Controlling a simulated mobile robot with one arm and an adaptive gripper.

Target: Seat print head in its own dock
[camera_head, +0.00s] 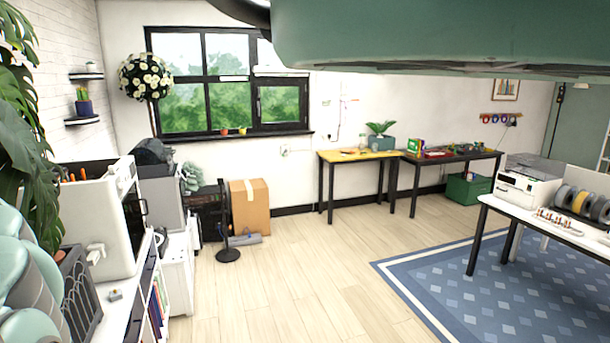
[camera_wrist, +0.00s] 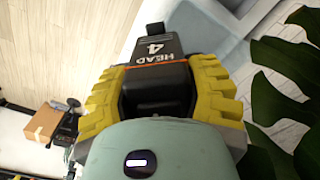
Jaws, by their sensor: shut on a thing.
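My gripper (camera_wrist: 157,78) shows in the wrist view, its yellow ribbed fingers closed on both sides of a black print head. The print head (camera_wrist: 153,48) has a dark grey top face marked "HEAD 4", an orange line across it and a narrow tab at its far end. It is held off any surface that I can make out. In the head view neither the gripper nor the print head shows; a green part of my arm covers the top right. I cannot tell the print head's own dock for sure in either view.
A white cabinet machine (camera_head: 110,222) stands on the left, above a bookshelf. Dark green leaves (camera_wrist: 285,100) hang close to the right of the gripper. A white table (camera_head: 540,222) with a printer and spools is at right. The wooden floor (camera_head: 290,290) between is clear.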

